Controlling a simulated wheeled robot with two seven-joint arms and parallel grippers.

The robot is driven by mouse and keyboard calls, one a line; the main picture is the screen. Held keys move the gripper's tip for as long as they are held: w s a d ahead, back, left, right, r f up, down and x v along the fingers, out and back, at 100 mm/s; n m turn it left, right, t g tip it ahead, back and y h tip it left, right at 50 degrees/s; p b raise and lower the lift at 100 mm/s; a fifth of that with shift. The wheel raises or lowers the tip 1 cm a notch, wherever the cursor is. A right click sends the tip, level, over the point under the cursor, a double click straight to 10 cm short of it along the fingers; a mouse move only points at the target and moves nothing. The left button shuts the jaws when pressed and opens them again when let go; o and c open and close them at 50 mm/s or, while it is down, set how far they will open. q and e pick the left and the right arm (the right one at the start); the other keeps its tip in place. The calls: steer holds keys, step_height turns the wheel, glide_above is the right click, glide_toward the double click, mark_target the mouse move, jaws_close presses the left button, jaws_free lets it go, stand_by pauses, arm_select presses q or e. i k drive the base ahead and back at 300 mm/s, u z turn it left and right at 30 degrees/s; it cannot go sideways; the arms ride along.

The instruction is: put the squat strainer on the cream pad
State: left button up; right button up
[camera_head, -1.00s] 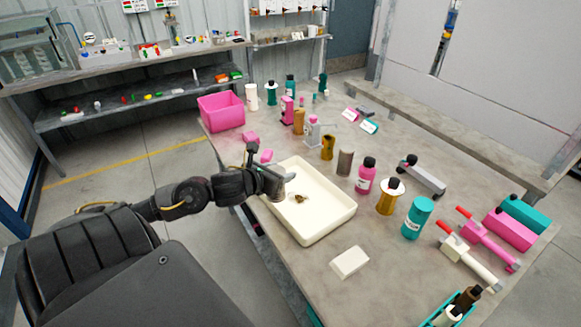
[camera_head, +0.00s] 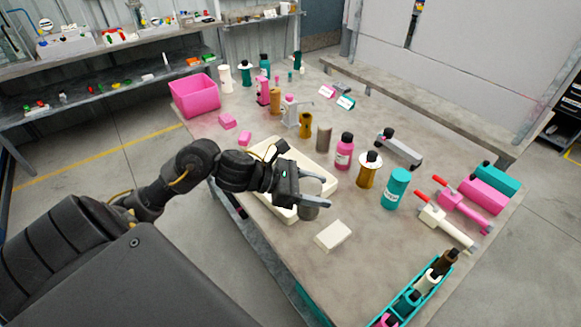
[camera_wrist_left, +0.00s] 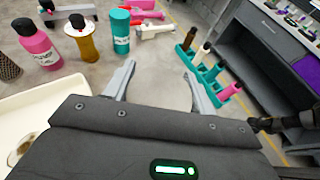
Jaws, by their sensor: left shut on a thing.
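My left gripper (camera_head: 322,192) is shut on the squat strainer (camera_head: 308,213), a short grey cylinder that shows just below the fingers. It hangs at the front right rim of the cream tray, with its upper part hidden by the fingers. The cream pad (camera_head: 333,236), a small pale block, lies on the table just to the right of and nearer than the strainer, apart from it. In the left wrist view the fingers (camera_wrist_left: 160,75) show, but the strainer is hidden. My right gripper is not in view.
The cream tray (camera_head: 322,163) lies under my left arm. A taller mesh cylinder (camera_head: 324,138), a pink bottle (camera_head: 344,151), an amber bottle (camera_head: 369,170) and a teal bottle (camera_head: 395,188) stand behind. A teal rack (camera_head: 405,304) is at the front right. Table around the pad is clear.

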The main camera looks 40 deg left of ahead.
mark_target(333, 234)
steer(key=u, duration=1.4)
steer(key=k, duration=1.05)
steer(key=z, duration=1.3)
steer(key=i, duration=0.75)
steer(key=z, duration=0.1)
